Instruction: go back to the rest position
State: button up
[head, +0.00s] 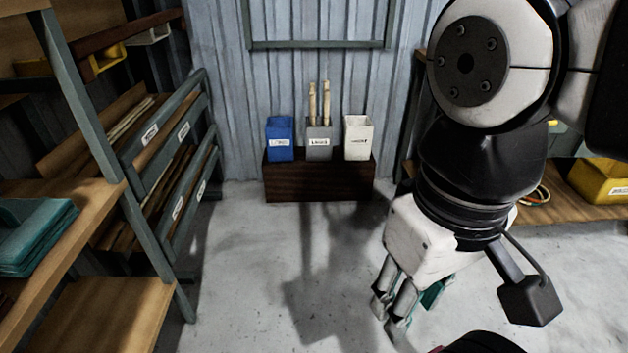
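My gripper (392,314) hangs below my arm at the right of the head view, pointing down and to the left over the bare floor. Its white body and silver finger parts show, with a teal piece beside them. The finger parts overlap, so I cannot tell whether it is open or shut. No held object shows. The gripper is well in front of the bins by the back wall and apart from them.
A dark wooden box (320,184) by the wall bears blue (279,140), grey (319,145) and white (358,140) bins. Two light poles (319,104) stand in the grey one. Shelves (100,205) line the left; another (570,208) stands right. The middle floor (240,270) is clear.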

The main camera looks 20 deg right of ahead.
jog(key=shift+s, duration=0.2)
dwell(0.7)
notch_tip(320, 180, up, 31)
jog(key=t+p, duration=0.4)
jog(key=p, duration=2.5)
jog(key=shift+d+r+p, duration=0.2)
jog(key=shift+d+p, duration=0.05)
jog(key=shift+p, duration=0.1)
